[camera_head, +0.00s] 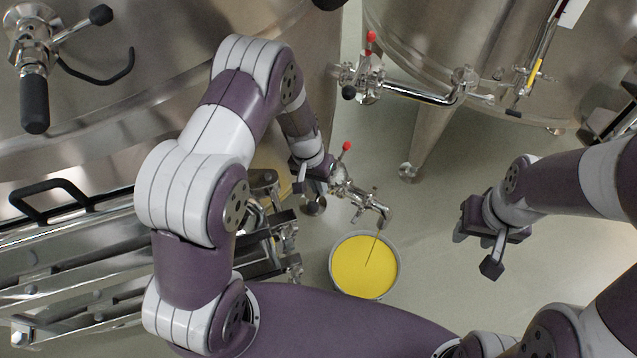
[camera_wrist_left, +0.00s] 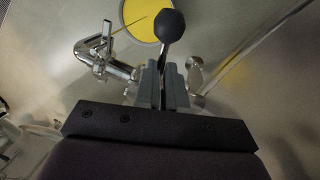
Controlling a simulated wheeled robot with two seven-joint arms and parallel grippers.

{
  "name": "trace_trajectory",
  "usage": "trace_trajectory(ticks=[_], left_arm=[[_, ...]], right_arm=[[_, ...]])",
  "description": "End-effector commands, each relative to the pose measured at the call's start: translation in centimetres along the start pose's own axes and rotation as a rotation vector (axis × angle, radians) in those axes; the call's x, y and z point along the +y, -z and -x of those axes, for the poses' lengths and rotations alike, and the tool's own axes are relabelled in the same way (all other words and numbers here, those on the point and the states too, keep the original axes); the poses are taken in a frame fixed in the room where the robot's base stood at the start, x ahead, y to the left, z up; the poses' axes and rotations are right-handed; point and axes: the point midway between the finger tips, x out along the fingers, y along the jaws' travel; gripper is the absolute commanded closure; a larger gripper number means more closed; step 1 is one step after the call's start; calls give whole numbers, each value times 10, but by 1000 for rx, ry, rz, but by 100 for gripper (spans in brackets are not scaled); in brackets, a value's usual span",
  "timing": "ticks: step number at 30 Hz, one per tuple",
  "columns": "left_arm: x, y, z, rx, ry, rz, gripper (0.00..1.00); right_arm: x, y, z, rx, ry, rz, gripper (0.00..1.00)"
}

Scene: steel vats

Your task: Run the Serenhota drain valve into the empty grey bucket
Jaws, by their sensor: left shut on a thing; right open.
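The drain valve (camera_head: 347,184) is a steel fitting with a red-knobbed handle, low beside the left vat. My left gripper (camera_head: 313,176) is at this valve. In the left wrist view, my left gripper (camera_wrist_left: 162,84) is shut on a lever with a black ball knob (camera_wrist_left: 172,25). The spout (camera_head: 384,216) points down over the grey bucket (camera_head: 335,278). A thin line, seemingly a stream, runs from the spout into the bucket. The bucket's inside is yellow; its rim also shows in the left wrist view (camera_wrist_left: 121,24). My right gripper (camera_head: 477,248) is open and empty, right of the bucket.
A second valve (camera_head: 366,78) with red and black knobs sits on the right vat (camera_head: 445,45). The left vat (camera_head: 160,55) fills the upper left. A steel frame with a black handle (camera_head: 55,190) stands at left. Floor around the bucket's right side is clear. No vat name is legible.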

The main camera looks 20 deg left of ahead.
Motion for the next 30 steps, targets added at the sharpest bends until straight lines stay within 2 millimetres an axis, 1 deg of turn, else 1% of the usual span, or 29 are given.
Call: trace_trajectory(ticks=[14,16,18,21,27,28,29,30], left_arm=[[0,1,1,4,0,-1,100],[-5,3,-3,-4,0,-49,100],[-12,5,-1,-19,2,-136,100],[-15,5,3,-32,2,-191,100],[-15,5,4,-31,3,-190,100],[-15,5,4,-31,3,-190,80],[-15,5,4,-31,2,-190,70],[-15,4,4,-32,2,-189,64]], right_arm=[[0,0,0,0,0,0,57],[0,-1,-9,0,0,0,57],[0,-2,-16,0,0,0,57],[0,-2,-15,0,0,0,57],[0,-2,-14,0,0,0,57],[0,-2,-14,0,0,0,57],[0,-2,-14,0,0,0,57],[0,-2,-14,0,0,0,57]])
